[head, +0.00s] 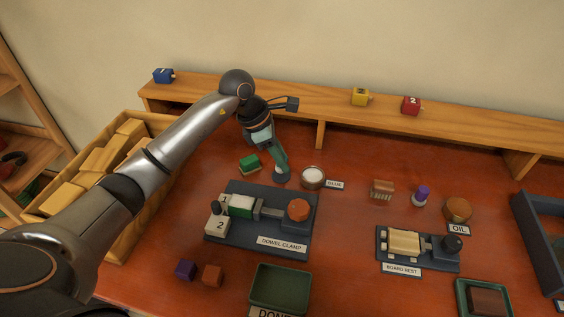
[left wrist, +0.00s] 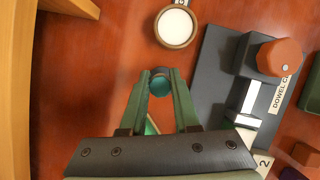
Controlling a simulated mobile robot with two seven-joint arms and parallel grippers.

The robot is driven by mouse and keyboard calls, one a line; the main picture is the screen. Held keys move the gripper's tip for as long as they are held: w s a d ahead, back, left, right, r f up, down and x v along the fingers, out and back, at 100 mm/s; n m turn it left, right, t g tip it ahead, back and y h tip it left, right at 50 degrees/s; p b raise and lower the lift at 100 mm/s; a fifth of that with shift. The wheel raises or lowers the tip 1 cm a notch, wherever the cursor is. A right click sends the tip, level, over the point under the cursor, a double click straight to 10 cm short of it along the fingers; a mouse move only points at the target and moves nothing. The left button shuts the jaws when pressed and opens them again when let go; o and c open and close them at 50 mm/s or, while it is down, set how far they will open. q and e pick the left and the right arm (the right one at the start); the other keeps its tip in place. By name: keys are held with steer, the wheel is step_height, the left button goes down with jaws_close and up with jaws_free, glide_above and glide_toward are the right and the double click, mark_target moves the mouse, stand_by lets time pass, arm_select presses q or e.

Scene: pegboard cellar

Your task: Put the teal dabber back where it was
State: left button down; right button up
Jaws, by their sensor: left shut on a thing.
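My left gripper (head: 281,163) is shut on the teal dabber (head: 282,176), just left of the glue pot (head: 313,177) and behind the dowel clamp (head: 233,241). The fingers hide most of the dabber in the head view; its greyish lower end shows below them. In the left wrist view, the round teal top of the dabber (left wrist: 160,84) sits between the fingertips (left wrist: 160,78), and the glue pot (left wrist: 176,26) is beyond them. I cannot tell whether the dabber touches the table. My right gripper is not in view.
A green block (head: 249,163) lies left of the gripper. A purple dabber (head: 422,195) stands beside the oil pot (head: 458,209), with a brush (head: 382,189) to its left. The board rest (head: 417,262) and green done tray (head: 280,289) are nearer.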

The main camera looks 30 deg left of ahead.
arm_select(q)
steer(key=shift+f, duration=0.85)
steer(key=shift+f, duration=0.1)
steer(key=c, duration=0.7)
jaws_free()
steer(key=shift+o, duration=0.2)
steer(key=shift+r, duration=0.25)
steer(key=v, duration=1.1)
steer(key=shift+a+r, duration=0.15)
steer(key=shift+r, duration=0.2)
steer(key=shift+s, duration=0.15)
